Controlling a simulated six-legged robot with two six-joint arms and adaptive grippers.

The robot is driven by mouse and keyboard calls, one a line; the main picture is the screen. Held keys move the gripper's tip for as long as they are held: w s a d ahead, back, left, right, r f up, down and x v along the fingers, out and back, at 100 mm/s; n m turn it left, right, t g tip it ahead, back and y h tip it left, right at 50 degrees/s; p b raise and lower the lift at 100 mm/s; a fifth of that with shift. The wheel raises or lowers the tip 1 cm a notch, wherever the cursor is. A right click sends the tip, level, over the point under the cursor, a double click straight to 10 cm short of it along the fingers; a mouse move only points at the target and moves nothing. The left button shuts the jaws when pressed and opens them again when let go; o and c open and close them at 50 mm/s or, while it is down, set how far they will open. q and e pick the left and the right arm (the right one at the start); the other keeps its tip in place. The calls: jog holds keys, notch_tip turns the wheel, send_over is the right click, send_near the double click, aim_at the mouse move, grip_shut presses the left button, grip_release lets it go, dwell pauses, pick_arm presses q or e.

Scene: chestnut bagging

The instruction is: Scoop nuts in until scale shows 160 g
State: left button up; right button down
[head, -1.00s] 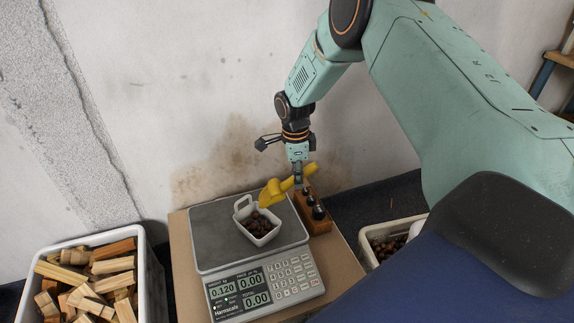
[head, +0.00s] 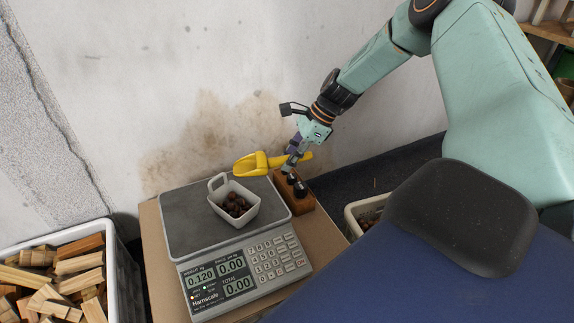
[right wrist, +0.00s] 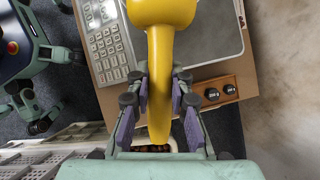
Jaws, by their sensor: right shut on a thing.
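The scale (head: 166,228) stands on a brown box and its weight display reads 0.120. A white handled container (head: 248,214) with brown nuts (head: 236,204) in it sits on the scale's plate. My right gripper (head: 294,160) is shut on the handle of the yellow scoop (head: 250,165), above the back right of the plate. In the right wrist view the gripper (right wrist: 159,98) holds the scoop's handle (right wrist: 160,80) between its purple pads. The scoop's bowl looks empty in the head view. A crate (head: 352,222) with nuts at the right is mostly hidden. My left gripper is out of view.
A wooden block with dark weights (head: 308,203) stands right of the scale's plate. A white crate of wood pieces (head: 118,262) stands at the left. The wall (head: 220,80) is close behind the scale.

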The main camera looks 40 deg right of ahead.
jog(key=shift+d+r, duration=0.1)
notch_tip(320, 180, up, 3)
jog(key=p, duration=0.4)
dwell(3.0)
